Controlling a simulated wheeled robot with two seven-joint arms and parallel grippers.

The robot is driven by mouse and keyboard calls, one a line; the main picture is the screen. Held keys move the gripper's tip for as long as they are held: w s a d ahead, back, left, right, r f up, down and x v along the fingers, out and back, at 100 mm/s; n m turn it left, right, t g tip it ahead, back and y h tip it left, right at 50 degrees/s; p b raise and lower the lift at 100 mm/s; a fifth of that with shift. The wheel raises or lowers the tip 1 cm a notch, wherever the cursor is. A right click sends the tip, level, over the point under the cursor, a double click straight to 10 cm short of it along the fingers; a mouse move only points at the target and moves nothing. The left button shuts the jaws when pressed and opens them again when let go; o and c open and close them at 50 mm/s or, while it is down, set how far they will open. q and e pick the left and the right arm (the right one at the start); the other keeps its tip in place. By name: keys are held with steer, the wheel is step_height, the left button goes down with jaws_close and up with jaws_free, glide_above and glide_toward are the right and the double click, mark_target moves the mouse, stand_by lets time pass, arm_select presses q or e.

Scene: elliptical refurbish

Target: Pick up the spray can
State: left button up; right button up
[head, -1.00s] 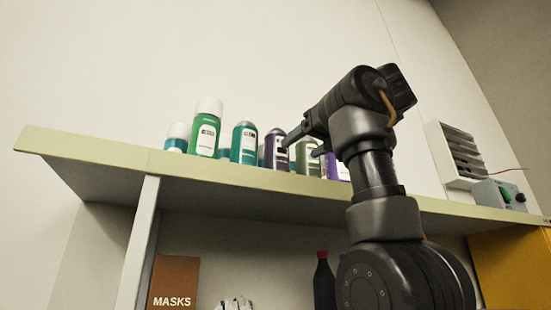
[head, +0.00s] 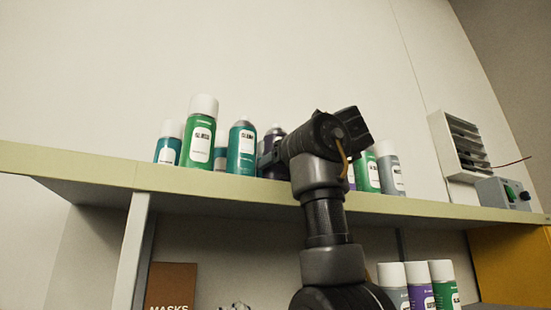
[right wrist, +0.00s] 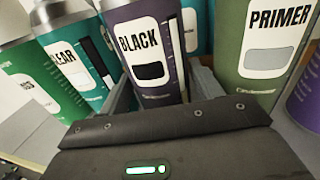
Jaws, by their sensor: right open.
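Several spray cans stand upright in a row on the pale shelf. A dark purple can labelled BLACK (right wrist: 148,60) stands between the fingers of my right gripper (right wrist: 164,94) in the right wrist view. In the head view only the upper part of this purple can (head: 275,134) shows; my right gripper (head: 267,158) covers the rest. The gripper is open, with a finger on each side of the can's body; I cannot tell whether either touches. A teal can labelled CLEAR (right wrist: 72,60) is left of it, and a green PRIMER can (right wrist: 268,50) is right. My left gripper is not in view.
The shelf (head: 90,168) has a front edge below the cans. A tall green can (head: 200,135) and a teal can (head: 241,148) stand close on the left. More cans (head: 420,285) stand below the shelf. A grey box (head: 505,192) sits at right.

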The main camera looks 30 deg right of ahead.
mark_target(283, 133)
steer(key=shift+s+r, duration=0.1)
steer(key=shift+s, duration=0.25)
steer(key=shift+c, duration=0.5)
steer(key=c, duration=0.6)
steer(key=shift+r, duration=0.15)
steer(key=shift+c, duration=0.2)
steer(key=r+p, duration=0.2)
steer(key=r, duration=0.5)
steer(key=shift+s+r+p, duration=0.15)
steer(key=shift+s+p, duration=0.05)
steer(key=shift+p, duration=0.1)
steer(key=s+a+b, duration=0.1)
steer(key=s+b, duration=0.7)
steer(key=s, duration=1.1)
steer(key=shift+s+f, duration=0.25)
steer(key=shift+f, duration=0.1)
